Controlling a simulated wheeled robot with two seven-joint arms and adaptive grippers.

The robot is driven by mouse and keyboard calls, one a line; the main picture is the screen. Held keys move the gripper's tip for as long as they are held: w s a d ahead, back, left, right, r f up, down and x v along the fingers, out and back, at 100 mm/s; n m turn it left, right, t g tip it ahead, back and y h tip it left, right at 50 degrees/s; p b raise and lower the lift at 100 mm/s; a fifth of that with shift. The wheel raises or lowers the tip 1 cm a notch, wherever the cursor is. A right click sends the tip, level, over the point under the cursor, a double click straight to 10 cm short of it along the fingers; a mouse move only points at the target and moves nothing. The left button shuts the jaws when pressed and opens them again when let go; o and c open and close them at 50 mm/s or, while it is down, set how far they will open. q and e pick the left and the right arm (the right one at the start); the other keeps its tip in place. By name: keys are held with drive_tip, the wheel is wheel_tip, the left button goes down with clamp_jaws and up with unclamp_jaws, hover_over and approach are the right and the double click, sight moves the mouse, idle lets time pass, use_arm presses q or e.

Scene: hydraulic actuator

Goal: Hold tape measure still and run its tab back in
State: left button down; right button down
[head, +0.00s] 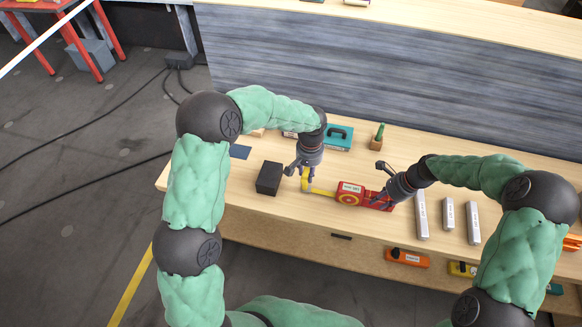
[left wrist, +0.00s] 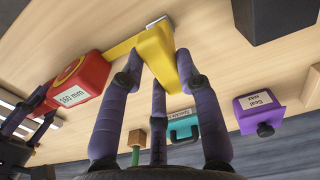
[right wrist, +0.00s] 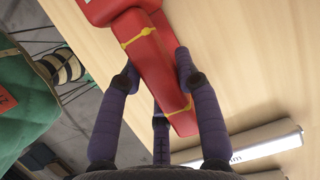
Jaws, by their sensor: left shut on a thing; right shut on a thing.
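The red tape measure (head: 350,193) lies on the wooden bench with its yellow tape (head: 322,190) drawn out to the left. A yellow tab (head: 305,180) stands at the tape's end. My left gripper (head: 304,172) is shut on the tab; the left wrist view shows the fingers around the tab (left wrist: 157,52) and the tape running to the red case (left wrist: 78,82). My right gripper (head: 388,193) is shut on the red rear part of the tape measure; in the right wrist view its fingers flank that red part (right wrist: 155,70).
A black block (head: 269,178) stands left of the tab. Several pale bars (head: 421,215) lie right of my right gripper. A teal case (head: 339,137) and a green-handled tool (head: 379,133) stand behind. Bare bench lies in front of the tape.

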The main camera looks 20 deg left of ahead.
use_arm(q)
drive_tip(key=d, duration=0.8)
drive_tip(key=shift+d, duration=0.2)
use_arm(e)
drive_tip(key=shift+a, duration=0.1)
use_arm(q)
drive_tip(key=c, duration=0.8)
unclamp_jaws()
drive_tip(key=shift+s, duration=0.1)
drive_tip(key=shift+c, duration=0.2)
drive_tip(key=shift+a+r, duration=0.1)
drive_tip(key=shift+r, duration=0.05)
wheel_tip(320, 180, up, 12)
